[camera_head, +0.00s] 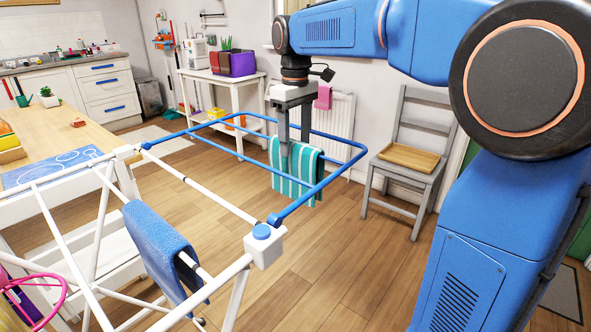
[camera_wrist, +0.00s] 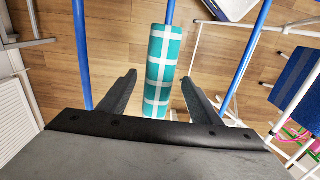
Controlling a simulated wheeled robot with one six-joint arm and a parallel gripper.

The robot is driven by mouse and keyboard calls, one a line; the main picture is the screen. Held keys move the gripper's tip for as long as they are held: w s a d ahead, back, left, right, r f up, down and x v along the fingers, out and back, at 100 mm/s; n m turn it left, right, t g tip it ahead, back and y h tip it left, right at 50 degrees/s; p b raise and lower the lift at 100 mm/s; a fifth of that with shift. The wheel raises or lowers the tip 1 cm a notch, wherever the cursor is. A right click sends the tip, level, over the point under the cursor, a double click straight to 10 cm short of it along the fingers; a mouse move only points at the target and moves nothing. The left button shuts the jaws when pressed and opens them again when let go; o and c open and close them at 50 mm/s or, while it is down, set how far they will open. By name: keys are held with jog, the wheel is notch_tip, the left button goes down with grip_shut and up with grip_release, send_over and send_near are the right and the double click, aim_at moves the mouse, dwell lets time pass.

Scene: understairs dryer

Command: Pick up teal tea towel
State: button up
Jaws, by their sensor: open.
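In the wrist view my gripper (camera_wrist: 160,85) is open, with one finger on each side of the towel and gaps to both. I cannot tell the exact height between fingertips and towel.
A blue towel (camera_head: 155,245) hangs on the rack's nearer rail. A wooden chair (camera_head: 410,158) stands to the right, a radiator (camera_head: 340,115) with a pink cloth (camera_head: 323,97) behind. A table (camera_head: 60,130) stands at left. Floor around the rack's far end is clear.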

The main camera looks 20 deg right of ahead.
jog(key=shift+f, duration=1.5)
grip_shut()
notch_tip(320, 180, up, 18)
jog(key=shift+r, duration=0.5)
